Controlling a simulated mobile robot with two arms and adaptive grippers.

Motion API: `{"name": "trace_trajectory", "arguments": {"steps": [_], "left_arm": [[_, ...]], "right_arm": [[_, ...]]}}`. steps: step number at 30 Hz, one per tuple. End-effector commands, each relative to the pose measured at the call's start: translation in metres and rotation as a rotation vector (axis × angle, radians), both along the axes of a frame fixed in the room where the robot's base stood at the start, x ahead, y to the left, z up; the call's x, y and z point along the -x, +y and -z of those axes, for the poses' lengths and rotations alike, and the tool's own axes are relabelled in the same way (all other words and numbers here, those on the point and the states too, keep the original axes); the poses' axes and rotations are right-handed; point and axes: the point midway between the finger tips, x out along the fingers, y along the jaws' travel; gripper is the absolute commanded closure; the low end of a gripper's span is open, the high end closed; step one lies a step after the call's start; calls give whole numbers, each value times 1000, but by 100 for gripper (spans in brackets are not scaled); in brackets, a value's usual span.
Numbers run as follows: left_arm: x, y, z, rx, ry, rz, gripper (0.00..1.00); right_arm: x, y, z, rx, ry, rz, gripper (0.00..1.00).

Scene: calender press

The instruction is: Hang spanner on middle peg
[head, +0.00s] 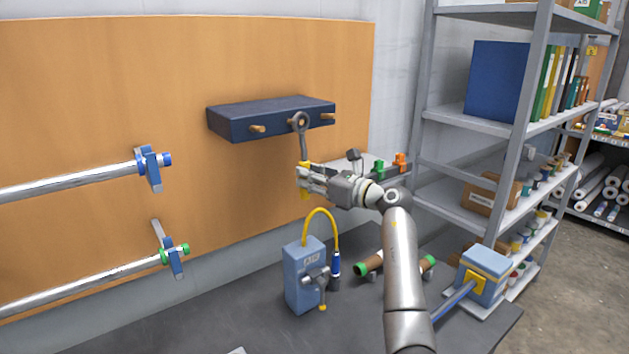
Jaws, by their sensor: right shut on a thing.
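The spanner (303,142) is upright, with its ring end on top. My right gripper (306,180) is shut on its lower part. The ring end overlaps the middle peg (293,122) of the dark blue peg block (240,124) on the orange board. I cannot tell whether the ring is around the peg or just in front of it. A left peg (258,129) and a right peg (327,116) are bare. My left gripper is not in view.
A blue device (304,275) with a yellow hose stands on the dark bench (215,315) below. Metal rollers (75,181) in blue clamps are at the left. A grey shelf unit (520,135) with folders and boxes stands at the right. The board around the block is clear.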

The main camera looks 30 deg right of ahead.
Motion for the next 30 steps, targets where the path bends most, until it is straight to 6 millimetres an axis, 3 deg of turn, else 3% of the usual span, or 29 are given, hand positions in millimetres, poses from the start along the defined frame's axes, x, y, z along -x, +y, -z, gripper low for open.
{"name": "trace_trajectory", "arguments": {"steps": [13, 30], "left_arm": [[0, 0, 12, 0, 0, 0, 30], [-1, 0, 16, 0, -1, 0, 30]], "right_arm": [[-23, 3, 7, 1, 0, -1, 100], [-27, 4, 9, 1, 0, -1, 100]]}}
